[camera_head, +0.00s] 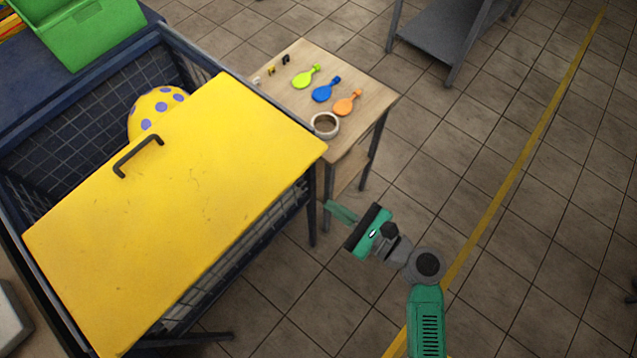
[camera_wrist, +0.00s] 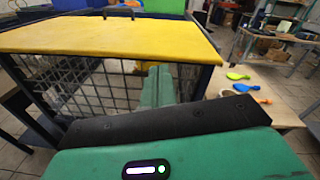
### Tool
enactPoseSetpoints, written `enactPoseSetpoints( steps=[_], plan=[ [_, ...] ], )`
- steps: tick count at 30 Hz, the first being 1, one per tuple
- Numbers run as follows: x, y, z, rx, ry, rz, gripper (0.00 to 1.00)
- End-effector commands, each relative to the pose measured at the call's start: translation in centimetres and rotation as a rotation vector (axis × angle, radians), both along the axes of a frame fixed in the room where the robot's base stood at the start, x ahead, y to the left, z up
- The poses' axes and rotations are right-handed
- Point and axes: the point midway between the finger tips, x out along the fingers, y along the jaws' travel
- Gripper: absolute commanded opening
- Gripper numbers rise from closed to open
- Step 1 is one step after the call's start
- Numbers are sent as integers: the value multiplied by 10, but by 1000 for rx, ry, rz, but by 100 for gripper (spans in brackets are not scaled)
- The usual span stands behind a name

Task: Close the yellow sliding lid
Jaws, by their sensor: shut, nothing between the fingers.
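The yellow sliding lid (camera_head: 190,210) lies flat over the near part of a dark blue mesh crate (camera_head: 60,140), with a black handle (camera_head: 138,155) near its far edge. Beyond the handle the crate is open, and a yellow balloon with purple dots (camera_head: 155,108) shows inside. My gripper (camera_head: 340,212) is shut and empty, out to the right of the lid and apart from it. In the wrist view the lid (camera_wrist: 115,38) is ahead, its near edge facing me, and my closed fingers (camera_wrist: 158,85) point at the crate's mesh side below it.
A small wooden table (camera_head: 355,105) beside the crate holds green, blue and orange deflated balloons (camera_head: 325,92) and a roll of tape (camera_head: 325,125). A green bin (camera_head: 90,30) stands beyond the crate. A grey metal table (camera_head: 450,35) is at the back. The tiled floor at right is clear.

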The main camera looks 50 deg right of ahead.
Motion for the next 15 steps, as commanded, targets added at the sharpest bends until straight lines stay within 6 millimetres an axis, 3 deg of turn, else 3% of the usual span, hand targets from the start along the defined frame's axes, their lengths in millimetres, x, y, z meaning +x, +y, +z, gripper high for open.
enactPoseSetpoints(
  steps=[1, 3, 6, 11, 15],
  plan=[
    [-19, -6, -20, 112, -1, -33, 0],
    [-37, -12, -32, 224, -12, -64, 0],
    [-45, -15, -36, 283, -21, -79, 0],
    [-39, -15, -34, 284, -23, -79, 0],
    [-15, -14, -32, 281, -25, -76, 0]
  ],
)
